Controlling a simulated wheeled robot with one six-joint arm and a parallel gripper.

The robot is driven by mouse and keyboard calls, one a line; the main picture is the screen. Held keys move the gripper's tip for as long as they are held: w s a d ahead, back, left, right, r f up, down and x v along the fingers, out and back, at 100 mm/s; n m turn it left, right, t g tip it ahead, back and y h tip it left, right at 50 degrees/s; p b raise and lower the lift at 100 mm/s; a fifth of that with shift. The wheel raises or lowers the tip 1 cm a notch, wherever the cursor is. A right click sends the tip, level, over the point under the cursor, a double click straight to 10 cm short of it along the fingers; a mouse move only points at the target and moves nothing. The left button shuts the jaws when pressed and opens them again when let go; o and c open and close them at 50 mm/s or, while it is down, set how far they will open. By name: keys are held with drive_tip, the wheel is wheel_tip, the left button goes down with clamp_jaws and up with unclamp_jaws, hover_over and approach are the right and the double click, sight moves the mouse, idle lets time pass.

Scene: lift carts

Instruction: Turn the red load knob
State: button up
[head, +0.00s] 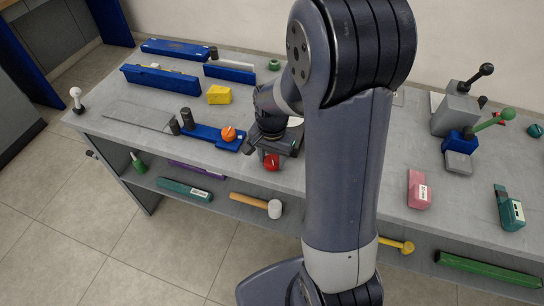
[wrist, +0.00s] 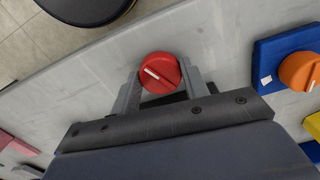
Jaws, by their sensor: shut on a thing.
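The red load knob (wrist: 160,72) is a round red dial with a white pointer line, near the front edge of the grey workbench. In the wrist view it sits between the two fingers of my gripper (wrist: 159,88), which is shut on it. The white line runs at a slant. In the head view the red knob (head: 271,161) shows just below my gripper (head: 265,150), partly covered by it. The knob's base is hidden.
An orange knob (head: 228,134) on a blue plate (head: 202,132) lies just left of my gripper. A yellow wedge (head: 219,95) stands behind. A pink block (head: 418,190) and a lever unit (head: 456,112) are to the right. A shelf below holds a mallet (head: 274,209).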

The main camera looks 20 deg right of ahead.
sight(272, 160)
drive_tip(key=o, duration=1)
drive_tip(key=shift+r, duration=0.1)
wheel_tip(272, 160, up, 11)
drive_tip(key=shift+p, duration=0.35)
drive_tip(key=shift+f, duration=0.2)
wheel_tip(272, 160, down, 11)
drive_tip(key=shift+r+b, duration=0.1)
drive_tip(key=shift+b, duration=0.3)
drive_tip(key=shift+n, duration=0.3)
